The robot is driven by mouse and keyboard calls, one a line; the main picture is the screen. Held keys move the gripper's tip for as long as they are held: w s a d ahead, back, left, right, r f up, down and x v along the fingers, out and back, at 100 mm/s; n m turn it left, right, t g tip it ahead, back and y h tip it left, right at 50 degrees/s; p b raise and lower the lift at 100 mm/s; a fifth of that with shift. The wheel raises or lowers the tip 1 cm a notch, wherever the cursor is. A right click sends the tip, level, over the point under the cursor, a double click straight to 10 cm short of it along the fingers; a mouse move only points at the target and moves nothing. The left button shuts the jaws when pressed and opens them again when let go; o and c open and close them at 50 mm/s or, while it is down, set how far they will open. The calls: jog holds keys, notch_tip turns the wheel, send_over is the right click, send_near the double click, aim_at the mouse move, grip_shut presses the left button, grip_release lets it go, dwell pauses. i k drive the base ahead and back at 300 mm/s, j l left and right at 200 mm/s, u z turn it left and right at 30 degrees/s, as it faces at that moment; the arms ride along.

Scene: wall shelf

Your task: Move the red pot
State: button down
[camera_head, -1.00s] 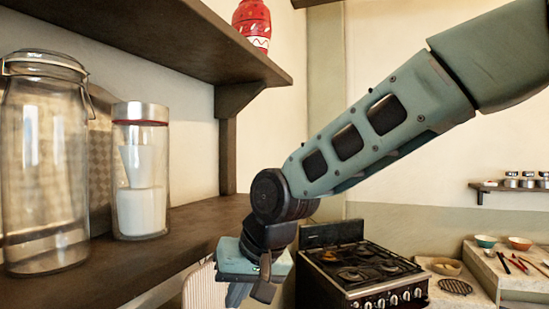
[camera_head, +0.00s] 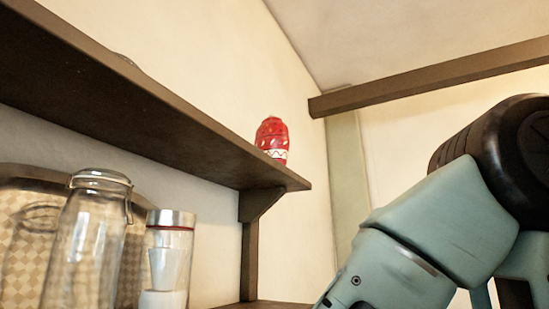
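The red pot (camera_head: 271,138) has a white patterned band near its bottom. It stands upright on the upper wall shelf (camera_head: 130,105), close to the shelf's right end, and the shelf edge hides its base. My arm fills the lower right of the head view, to the right of the pot and lower than it. My gripper is out of the picture, so its state does not show.
A clasped glass jar (camera_head: 88,240) and a steel-lidded glass container (camera_head: 168,262) stand below the upper shelf at left. A bracket (camera_head: 250,235) supports the shelf's right end. A wooden beam (camera_head: 430,88) crosses the upper right. Open space lies right of the shelf end.

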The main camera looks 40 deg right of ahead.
aim_at(272, 136)
jog(key=l+u, duration=0.3)
jog(key=l, duration=0.45)
jog(key=l+u, duration=0.3)
jog(key=l, duration=0.45)
